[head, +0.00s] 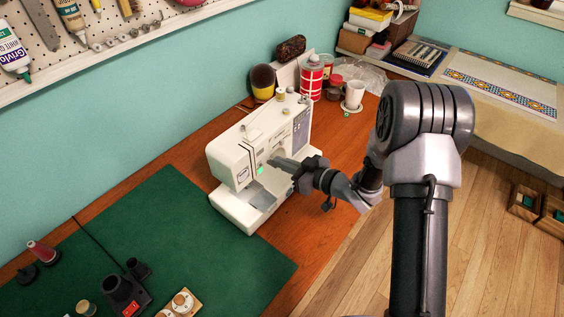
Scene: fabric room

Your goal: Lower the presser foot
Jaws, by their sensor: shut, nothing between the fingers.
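A white sewing machine (231,152) stands on the wooden table, at the edge of a green mat. A small green light shows on its front, near the needle area. My gripper (274,162) is shut and empty, with its tips at the machine's open space under the arm, close to the needle area. I cannot tell whether the tips touch the machine. The presser foot and its lever are too small or hidden to make out.
The green mat (190,230) carries a dark device (122,292) and a red-topped spool (41,251). A red can (311,80), a white mug (353,95) and a dark-and-yellow cup (262,82) stand behind the machine. A pegboard (110,22) hangs on the wall. The table (325,148) right of the machine is bare.

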